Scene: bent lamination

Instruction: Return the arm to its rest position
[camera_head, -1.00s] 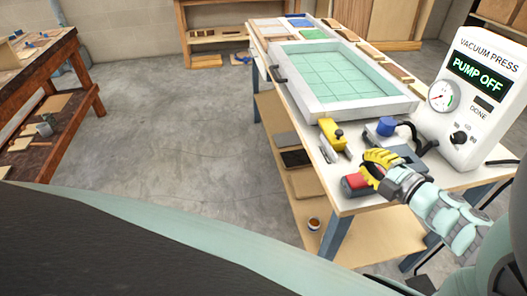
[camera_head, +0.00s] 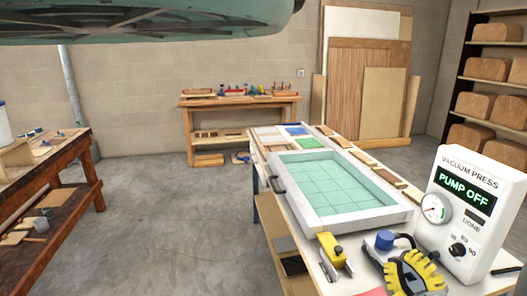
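My gripper is not in view, and its opening is hidden from me. A teal part of my own body (camera_head: 150,22) fills the top left of the head view. The work table (camera_head: 424,207) stands at the right. A yellow and black glove-like thing (camera_head: 412,271) lies at its near end, cut by the bottom edge. I see no arm link over the table top in this frame.
The vacuum press box (camera_head: 440,232) reads PUMP OFF. A white-framed press bed (camera_head: 279,160), a yellow tool (camera_head: 332,249) and a blue-topped fitting (camera_head: 384,240) are on the table. A brown bench (camera_head: 78,148) stands left. The floor (camera_head: 150,215) between is open.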

